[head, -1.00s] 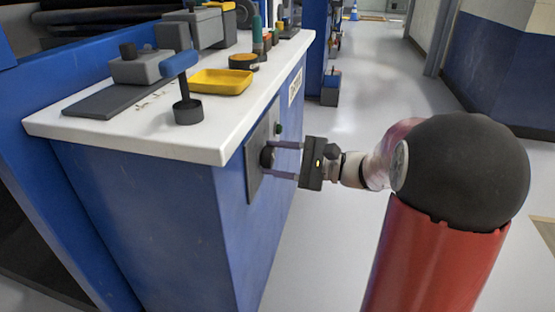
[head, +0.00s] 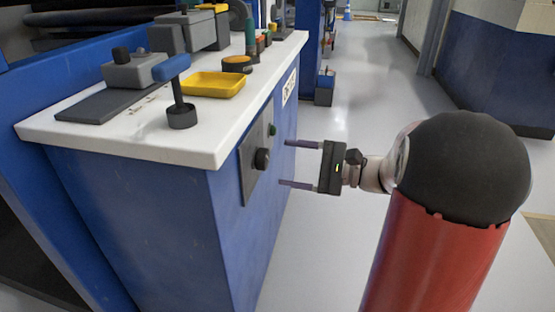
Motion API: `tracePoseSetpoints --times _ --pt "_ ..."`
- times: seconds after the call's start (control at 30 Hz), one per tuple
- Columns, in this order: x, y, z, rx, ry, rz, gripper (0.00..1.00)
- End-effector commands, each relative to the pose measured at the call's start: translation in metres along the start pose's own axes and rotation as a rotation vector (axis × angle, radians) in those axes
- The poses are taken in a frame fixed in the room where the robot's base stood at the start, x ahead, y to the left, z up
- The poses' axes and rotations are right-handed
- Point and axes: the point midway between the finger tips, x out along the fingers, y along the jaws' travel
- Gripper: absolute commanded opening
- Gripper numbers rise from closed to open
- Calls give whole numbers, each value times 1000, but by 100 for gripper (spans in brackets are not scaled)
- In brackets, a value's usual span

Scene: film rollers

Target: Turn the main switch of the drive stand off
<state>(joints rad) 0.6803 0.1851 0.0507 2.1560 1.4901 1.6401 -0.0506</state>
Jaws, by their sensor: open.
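The drive stand (head: 150,215) is a blue cabinet with a white top. On its right side face is a grey plate (head: 250,180) with a dark round switch knob (head: 262,159). A small green button or lamp (head: 272,129) sits on the plate above the knob. My gripper (head: 286,163) is open and empty, to the right of the knob and apart from it. Its two fingers point left at the cabinet, one above the other. The knob's exact setting is too small to read.
The white top (head: 125,135) holds a blue-handled lever (head: 176,90), a yellow tray (head: 214,84) and grey blocks (head: 135,72). A labelled plate (head: 290,87) is on the cabinet side. Grey floor (head: 370,95) is clear to the right.

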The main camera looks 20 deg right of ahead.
Motion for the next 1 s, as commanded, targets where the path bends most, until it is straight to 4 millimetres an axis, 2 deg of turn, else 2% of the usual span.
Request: tracePoseSetpoints --times 0.1,0.23,0.77,0.87,1.0 --pt "-17 -1 0 0 2 -1 68" --pt "-26 0 0 -1 1 1 68" --pt "-25 1 3 -4 1 15 68" --pt "-11 10 22 -27 11 109 68" --pt "17 48 72 -134 61 412 68"
